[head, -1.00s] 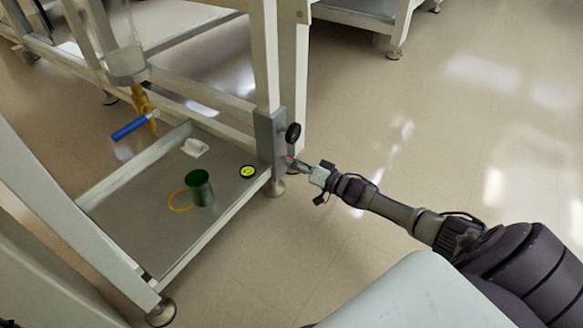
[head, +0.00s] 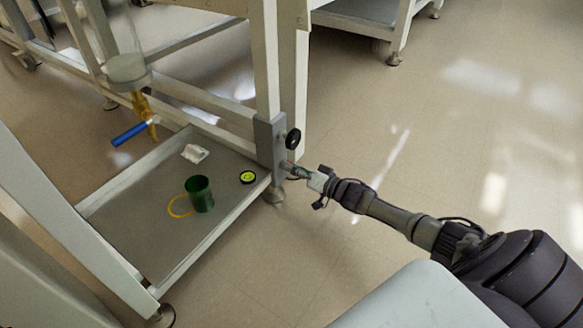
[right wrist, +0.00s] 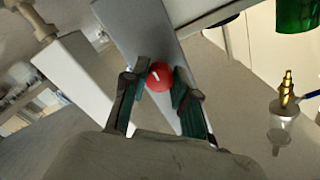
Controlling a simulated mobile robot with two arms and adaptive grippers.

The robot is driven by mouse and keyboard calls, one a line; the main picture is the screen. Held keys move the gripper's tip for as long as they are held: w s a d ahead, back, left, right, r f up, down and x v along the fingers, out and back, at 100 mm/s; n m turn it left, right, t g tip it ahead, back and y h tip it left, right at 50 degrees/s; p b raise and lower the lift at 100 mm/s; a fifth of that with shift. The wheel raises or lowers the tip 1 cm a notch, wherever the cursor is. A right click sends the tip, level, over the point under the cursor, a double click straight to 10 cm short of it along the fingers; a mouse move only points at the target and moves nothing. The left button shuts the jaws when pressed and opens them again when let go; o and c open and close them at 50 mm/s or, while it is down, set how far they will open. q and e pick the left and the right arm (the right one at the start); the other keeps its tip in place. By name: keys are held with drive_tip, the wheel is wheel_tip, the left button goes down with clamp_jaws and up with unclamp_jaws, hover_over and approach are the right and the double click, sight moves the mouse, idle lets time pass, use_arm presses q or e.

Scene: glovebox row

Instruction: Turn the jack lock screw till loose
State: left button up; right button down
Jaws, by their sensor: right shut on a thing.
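The jack lock screw has a round red knob with a white mark (right wrist: 159,76). It sits on the grey jack housing (head: 268,142) on the table's leg. My right gripper (head: 288,166) reaches the housing from the right, below the black handwheel (head: 293,138). In the right wrist view my right gripper (right wrist: 160,84) has its two green-padded fingers on either side of the red knob, shut on it. In the head view the knob is mostly hidden by the fingers. My left gripper is not in view.
A low grey shelf (head: 150,235) holds a green cup (head: 200,194), a yellow ring (head: 172,208), a round yellow-green level (head: 248,177) and a white crumpled piece (head: 195,153). A blue-handled brass valve (head: 130,133) hangs above it. Floor to the right is clear.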

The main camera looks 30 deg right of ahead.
drive_tip(key=shift+n+b, duration=1.1)
drive_tip(key=shift+n, duration=16.7)
drive_tip(key=c, duration=0.9)
unclamp_jaws()
drive_tip(key=shift+d, duration=0.1)
